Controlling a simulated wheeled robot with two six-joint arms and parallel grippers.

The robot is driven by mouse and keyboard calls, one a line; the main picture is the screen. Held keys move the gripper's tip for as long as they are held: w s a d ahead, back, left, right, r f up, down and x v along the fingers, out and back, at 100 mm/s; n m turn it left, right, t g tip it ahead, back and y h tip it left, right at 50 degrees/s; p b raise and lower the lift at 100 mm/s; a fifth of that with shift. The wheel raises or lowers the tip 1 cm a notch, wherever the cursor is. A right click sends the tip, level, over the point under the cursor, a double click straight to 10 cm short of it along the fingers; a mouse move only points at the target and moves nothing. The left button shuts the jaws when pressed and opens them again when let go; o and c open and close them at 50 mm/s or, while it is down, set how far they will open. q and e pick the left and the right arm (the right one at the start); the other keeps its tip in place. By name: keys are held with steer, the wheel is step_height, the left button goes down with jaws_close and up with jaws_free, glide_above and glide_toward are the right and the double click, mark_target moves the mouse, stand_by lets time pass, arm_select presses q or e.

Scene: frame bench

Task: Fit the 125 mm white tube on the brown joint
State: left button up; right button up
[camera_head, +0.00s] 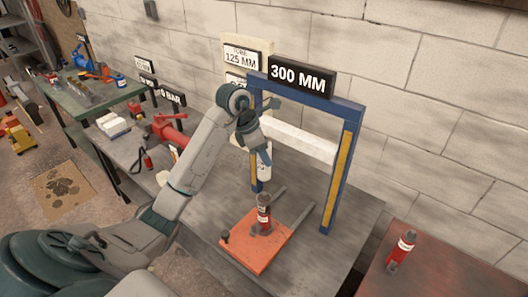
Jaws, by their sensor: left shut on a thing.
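My left gripper (262,148) is shut on the white tube (265,167), which hangs upright below the fingers. The gripper hides the tube's upper part. The brown joint (264,217), a short dark red-brown upright piece with a pale label, stands on the orange plate (245,246). The tube is above the joint in the picture, and a gap shows between them. I cannot tell whether they are exactly in line. My right gripper is not in view.
A blue frame (344,165) with a white crossbar (308,141) stands behind, bearing a 300 MM sign (300,77). A red valve-like tool (168,130) lies at left. A red bottle-like item (401,250) stands on the red surface at right.

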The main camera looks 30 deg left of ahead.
mark_target(264, 168)
arm_select(q)
steer(key=shift+f+b, duration=0.65)
step_height(264, 168, down, 4)
steer(key=b, duration=0.4)
steer(key=shift+f, duration=0.25)
stand_by(0.3)
steer(key=shift+b, duration=0.4)
stand_by(0.4)
stand_by(0.6)
steer(key=shift+f+b, duration=1.95)
steer(key=shift+b, duration=0.05)
steer(key=o, duration=1.3)
